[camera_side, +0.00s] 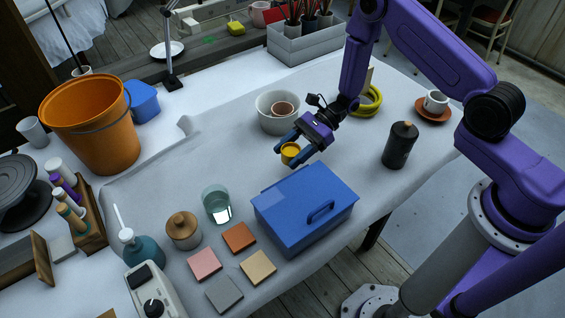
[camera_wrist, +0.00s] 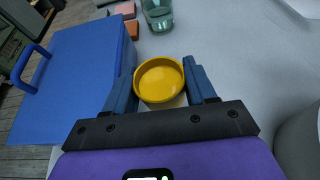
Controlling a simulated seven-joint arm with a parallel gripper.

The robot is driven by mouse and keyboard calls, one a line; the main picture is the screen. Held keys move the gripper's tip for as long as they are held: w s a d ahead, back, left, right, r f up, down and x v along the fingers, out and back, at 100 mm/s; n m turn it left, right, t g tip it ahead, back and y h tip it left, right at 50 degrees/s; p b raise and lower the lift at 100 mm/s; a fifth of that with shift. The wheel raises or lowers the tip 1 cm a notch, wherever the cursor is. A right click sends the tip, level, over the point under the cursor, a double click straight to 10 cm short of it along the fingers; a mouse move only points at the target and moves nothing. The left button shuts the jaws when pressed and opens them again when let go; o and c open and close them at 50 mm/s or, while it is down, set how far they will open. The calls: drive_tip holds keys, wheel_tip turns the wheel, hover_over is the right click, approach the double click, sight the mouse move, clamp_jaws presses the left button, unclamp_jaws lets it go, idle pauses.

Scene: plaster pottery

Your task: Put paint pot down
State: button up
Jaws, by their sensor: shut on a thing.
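The paint pot (camera_side: 290,153) is a small yellow round cup. My gripper (camera_side: 293,152) is shut on it, with one blue finger on each side. In the side view the pot is behind the blue box and in front of the white bowl; I cannot tell whether its base touches the cloth. In the wrist view the pot (camera_wrist: 160,79) sits between the fingers of my gripper (camera_wrist: 161,82), its open top facing the camera and its yellow inside visible. Its underside is hidden.
A blue lidded box (camera_side: 303,208) stands close in front of the pot. A white bowl (camera_side: 278,112) holding a small brown pot is just behind. A glass of water (camera_side: 217,204) stands to the left. A black bottle (camera_side: 399,146) stands right. Bare cloth lies left of the pot.

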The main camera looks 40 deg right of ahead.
sight(283, 171)
drive_tip(key=shift+w+a+f, duration=0.25)
drive_tip(key=shift+w+f, duration=0.35)
drive_tip(key=shift+f, duration=0.15)
drive_tip(key=shift+w+a+f, duration=0.2)
drive_tip(key=shift+w+f, duration=0.35)
drive_tip(key=shift+f, duration=0.15)
drive_tip(key=shift+w+f, duration=0.1)
drive_tip(key=shift+f, duration=1.5)
drive_tip(key=o, duration=1)
drive_tip(key=shift+f, duration=0.15)
drive_tip(key=shift+o, duration=0.2)
drive_tip(key=shift+d+r, duration=0.2)
drive_tip(key=shift+r, duration=0.05)
drive_tip(key=v, duration=1.1)
drive_tip(key=shift+d+r, duration=0.2)
drive_tip(key=shift+d, duration=0.05)
